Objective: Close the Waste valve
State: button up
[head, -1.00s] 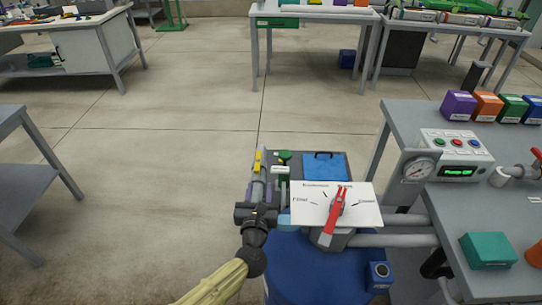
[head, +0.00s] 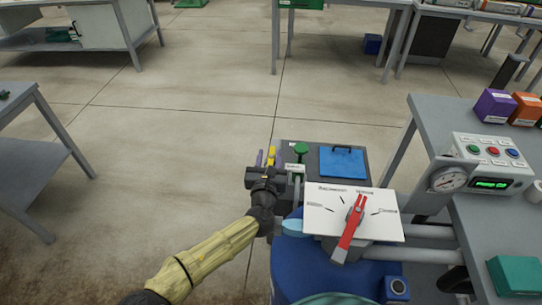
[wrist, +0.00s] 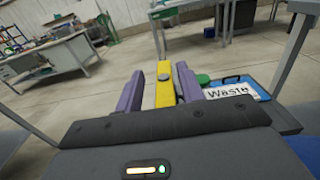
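The Waste valve's yellow lever (wrist: 163,85) runs lengthwise between my gripper's two purple fingers in the wrist view. The white "Waste" label (wrist: 238,90) is just right of the fingers. In the head view the yellow lever (head: 272,155) shows beyond my dark gripper (head: 266,158), with a purple finger to its left and a small gap between them. A small white label (head: 295,167) is at its right. My gripper (wrist: 172,78) looks open around the lever; firm contact is not visible. The valve body is mostly hidden by my gripper.
Right of my gripper is a white dial plate (head: 350,212) with a red selector handle (head: 351,228) above a blue tank (head: 310,265). A green knob (head: 301,149) and blue lidded box (head: 342,160) stand close behind. A bench with a pump panel (head: 492,165) is right; floor is clear left.

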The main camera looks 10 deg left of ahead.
jog(key=shift+s+r, duration=0.1)
jog(key=shift+s, duration=0.15)
jog(key=shift+c, duration=0.7)
jog(key=shift+w+d, duration=0.1)
jog(key=shift+d, duration=0.4)
grip_shut()
jog(key=shift+a, duration=0.25)
jog(key=shift+d, duration=0.2)
jog(key=shift+a, duration=0.1)
